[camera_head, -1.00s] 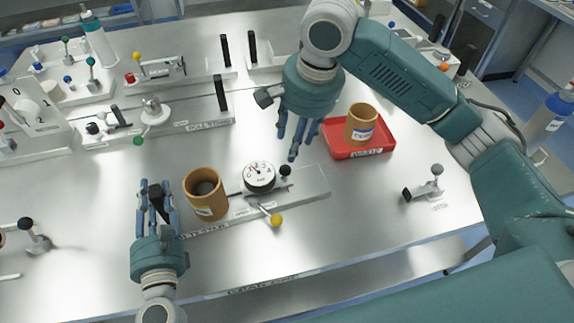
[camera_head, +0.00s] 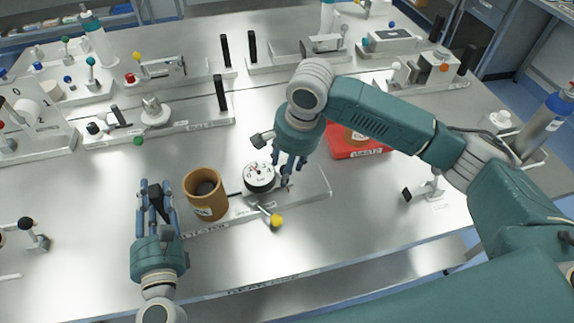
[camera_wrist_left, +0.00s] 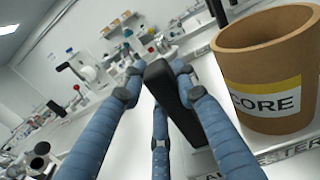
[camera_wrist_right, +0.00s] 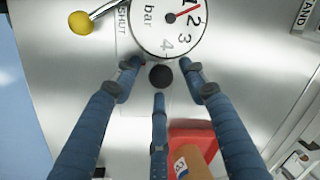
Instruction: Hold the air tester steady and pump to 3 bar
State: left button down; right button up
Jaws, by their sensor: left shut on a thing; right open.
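The air tester (camera_head: 240,211) is a metal plate with a brown core (camera_head: 206,196) on its left end, a round gauge (camera_head: 259,178) and a yellow-tipped lever (camera_head: 276,221). My left gripper (camera_head: 153,186) is shut on a black upright handle, seen between its fingers in the left wrist view (camera_wrist_left: 173,98), left of the core. In the right wrist view, the gauge's red needle (camera_wrist_right: 185,11) points roughly between 1 and 2. My right gripper (camera_head: 289,172) is open, its fingers around the black pump knob (camera_wrist_right: 161,76), without visible contact.
A red tray (camera_head: 362,151) with another brown core lies behind my right gripper. A small stop fixture (camera_head: 434,188) is at the right.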

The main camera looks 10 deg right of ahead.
jog(key=shift+c, duration=0.5)
grip_shut()
jog(key=shift+w+d+f, duration=0.1)
jog(key=shift+w+d, duration=0.05)
jog(key=shift+d, duration=1.55)
jog(key=shift+w+d, duration=0.1)
jog(key=shift+d, duration=1.6)
jog(key=shift+o, duration=0.5)
grip_release()
jog(key=shift+a, duration=0.1)
notch_tip(320, 180, up, 12)
jog(key=s+d, duration=0.1)
jog(key=s, duration=0.1)
jog(key=shift+d, duration=0.3)
